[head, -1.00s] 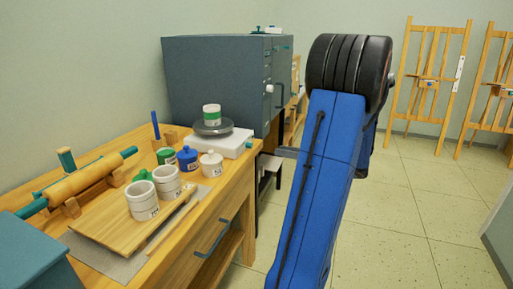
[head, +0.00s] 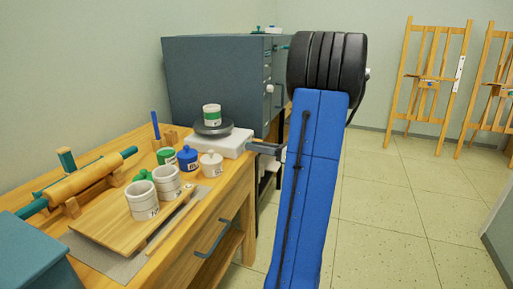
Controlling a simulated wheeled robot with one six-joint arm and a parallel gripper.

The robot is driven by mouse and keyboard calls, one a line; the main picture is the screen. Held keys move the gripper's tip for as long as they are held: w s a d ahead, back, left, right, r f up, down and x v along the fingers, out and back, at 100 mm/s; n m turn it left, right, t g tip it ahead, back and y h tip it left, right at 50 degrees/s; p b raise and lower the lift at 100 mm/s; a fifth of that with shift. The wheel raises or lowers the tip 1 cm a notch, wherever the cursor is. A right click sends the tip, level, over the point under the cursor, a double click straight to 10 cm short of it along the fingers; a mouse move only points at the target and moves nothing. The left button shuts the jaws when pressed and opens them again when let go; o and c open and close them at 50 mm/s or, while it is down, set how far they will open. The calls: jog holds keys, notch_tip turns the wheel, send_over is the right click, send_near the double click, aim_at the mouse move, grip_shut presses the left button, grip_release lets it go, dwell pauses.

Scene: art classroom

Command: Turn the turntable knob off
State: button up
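The turntable is a white box-shaped base (head: 222,143) with a dark round plate (head: 212,128) on top, at the far right corner of the wooden bench. A white jar with a green band (head: 211,114) stands on the plate. My gripper (head: 262,148) reaches in from the right, its dark grey finger end at the right side of the base. The small teal knob on that side is hidden behind the finger. I cannot tell whether the finger touches the knob, or whether the gripper is open or shut. My blue arm hides the rest of the gripper.
Green (head: 165,156), blue (head: 187,158) and white (head: 210,164) jars stand close in front of the turntable. Two white cups (head: 143,200) stand on a wooden board (head: 112,219). A grey cabinet (head: 215,80) stands behind. Open floor (head: 400,220) lies right.

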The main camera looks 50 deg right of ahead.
grip_shut()
jog(key=shift+n, duration=2.7)
grip_release()
jog(key=shift+s, duration=0.15)
